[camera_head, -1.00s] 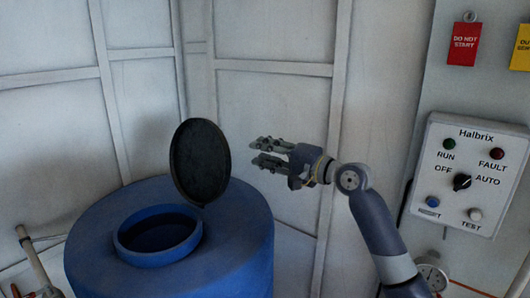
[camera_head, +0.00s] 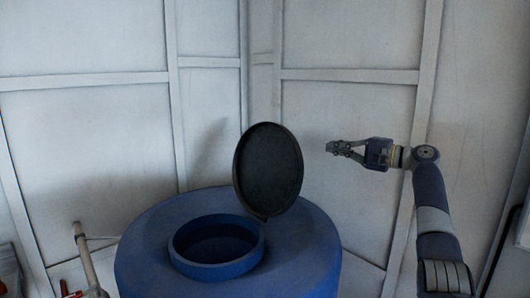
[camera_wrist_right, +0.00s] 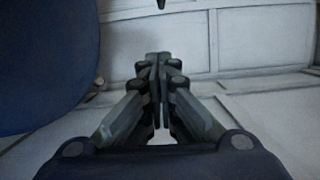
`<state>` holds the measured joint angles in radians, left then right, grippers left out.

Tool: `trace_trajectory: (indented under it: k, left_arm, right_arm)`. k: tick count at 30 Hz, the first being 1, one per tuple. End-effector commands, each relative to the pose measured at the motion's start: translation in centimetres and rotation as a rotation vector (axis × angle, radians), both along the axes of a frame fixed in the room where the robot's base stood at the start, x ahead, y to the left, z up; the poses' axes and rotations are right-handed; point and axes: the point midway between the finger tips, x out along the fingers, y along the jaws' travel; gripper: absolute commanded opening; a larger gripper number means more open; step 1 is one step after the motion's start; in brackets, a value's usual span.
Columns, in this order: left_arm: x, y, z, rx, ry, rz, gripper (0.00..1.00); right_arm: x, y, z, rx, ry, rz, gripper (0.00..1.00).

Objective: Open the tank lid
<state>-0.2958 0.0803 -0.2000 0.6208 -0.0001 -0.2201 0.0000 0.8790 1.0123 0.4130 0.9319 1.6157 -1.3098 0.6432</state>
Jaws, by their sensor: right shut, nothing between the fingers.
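The blue tank (camera_head: 310,240) stands at the lower middle of the head view. Its round opening, with a raised rim (camera_head: 215,268), is uncovered and dark inside. The black round lid (camera_head: 268,170) stands upright at the right side of the opening, its face towards me. My right gripper (camera_head: 332,148) is to the right of the lid, apart from it, with its fingers pointing left. In the right wrist view the fingers (camera_wrist_right: 158,62) are together with nothing between them. The blue tank also shows at the left of that view (camera_wrist_right: 45,60). My left gripper is not in view.
White panelled walls (camera_head: 90,120) close in behind the tank. A pole-like tool (camera_head: 86,260) leans at the lower left, with red items (camera_head: 72,292) near its foot. There is free space between the lid and my right gripper.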

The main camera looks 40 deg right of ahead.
Motion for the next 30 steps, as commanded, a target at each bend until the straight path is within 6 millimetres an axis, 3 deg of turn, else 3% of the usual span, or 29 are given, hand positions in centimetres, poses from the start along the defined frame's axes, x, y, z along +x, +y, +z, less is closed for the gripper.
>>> trace_trajectory:
  k: [4,8,23,30]
  left_arm:
    - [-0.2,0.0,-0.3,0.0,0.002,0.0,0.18]
    - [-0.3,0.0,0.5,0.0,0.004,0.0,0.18]
    - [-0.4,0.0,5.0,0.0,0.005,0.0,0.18]
    - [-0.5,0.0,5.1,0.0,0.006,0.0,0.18]
  right_arm:
    - [-0.7,-0.9,0.1,0.019,-0.016,0.007,0.0]
    - [0.4,-0.6,0.5,0.023,-0.018,0.01,0.0]
    - [8.9,2.5,0.7,0.023,-0.015,0.009,0.0]
    - [8.5,3.9,0.3,0.016,-0.014,0.006,0.0]
